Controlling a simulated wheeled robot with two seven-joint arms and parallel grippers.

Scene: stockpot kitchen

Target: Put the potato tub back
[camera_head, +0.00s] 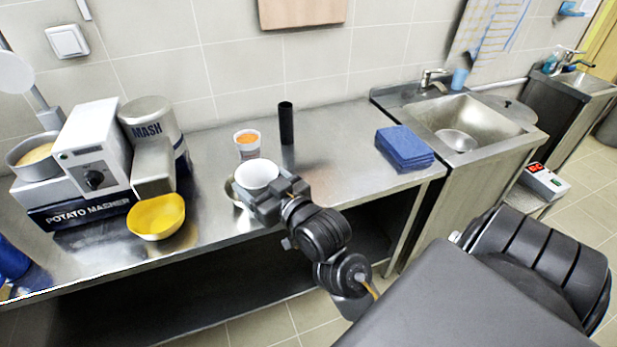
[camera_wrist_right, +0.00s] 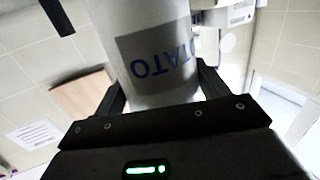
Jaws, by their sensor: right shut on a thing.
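The potato tub (camera_head: 257,174) is white and round, near the counter's front edge in the head view. In the right wrist view the tub (camera_wrist_right: 150,35) fills the middle, with a grey label whose blue letters "TATO" show upside down. My right gripper (camera_head: 279,194) is shut on the tub from its near right side. The wrist view shows one finger on each side of it (camera_wrist_right: 160,92). Whether the tub's base touches the counter is hidden. My left gripper is out of view.
A cup with orange contents (camera_head: 247,141) and a black cylinder (camera_head: 286,123) stand just behind the tub. The potato masher (camera_head: 92,150) and a yellow bowl (camera_head: 156,216) are at left. Blue cloths (camera_head: 405,148) lie by the sink (camera_head: 475,118). Counter (camera_head: 335,140) between is clear.

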